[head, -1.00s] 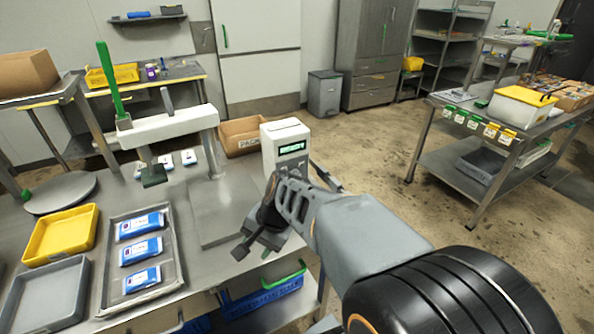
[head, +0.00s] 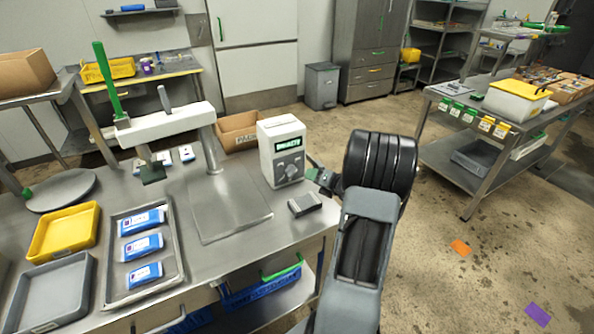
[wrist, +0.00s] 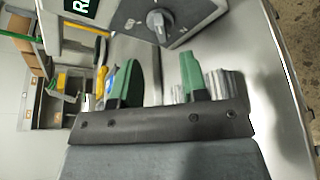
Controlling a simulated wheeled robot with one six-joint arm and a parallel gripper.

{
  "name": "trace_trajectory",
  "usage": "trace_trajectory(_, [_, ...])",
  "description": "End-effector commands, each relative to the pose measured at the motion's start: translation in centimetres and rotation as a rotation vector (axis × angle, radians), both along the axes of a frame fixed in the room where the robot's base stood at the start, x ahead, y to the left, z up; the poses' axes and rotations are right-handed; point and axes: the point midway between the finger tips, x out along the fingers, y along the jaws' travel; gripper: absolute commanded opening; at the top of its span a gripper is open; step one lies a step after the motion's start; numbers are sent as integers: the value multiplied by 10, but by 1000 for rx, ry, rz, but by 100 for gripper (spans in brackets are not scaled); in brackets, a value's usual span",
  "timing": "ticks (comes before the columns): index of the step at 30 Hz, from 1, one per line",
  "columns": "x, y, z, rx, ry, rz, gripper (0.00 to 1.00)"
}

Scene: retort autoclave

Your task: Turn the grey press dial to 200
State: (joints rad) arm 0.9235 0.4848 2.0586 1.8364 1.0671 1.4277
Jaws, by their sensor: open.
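The grey press dial (head: 289,171) is on the front of a white control box (head: 280,136), under a green display that appears to read READY. Its pointer knob also shows in the wrist view (wrist: 160,22), on the dark front panel; the number it points to is too small to read. My gripper (wrist: 158,80) is open, its two green-padded fingers apart with nothing between them. The dial lies beyond the fingertips, clear of them. In the head view my gripper (head: 322,178) is just right of the box, partly hidden and small.
A small grey block (head: 305,205) lies on the steel table in front of the box. The press (head: 165,125), a tray of blue-white pouches (head: 113,285) and a yellow tray (head: 38,255) stand left. A cardboard box (head: 236,127) is behind.

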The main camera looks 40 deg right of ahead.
Motion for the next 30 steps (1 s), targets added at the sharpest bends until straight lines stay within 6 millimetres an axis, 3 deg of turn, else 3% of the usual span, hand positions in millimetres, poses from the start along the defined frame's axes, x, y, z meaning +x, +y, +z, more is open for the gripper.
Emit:
trace_trajectory(6, [41,8,-11,-1,2,5,40])
trace_trajectory(15, [78,13,-21,-3,0,5,40])
trace_trajectory(30, [87,14,-25,-4,1,2,40])
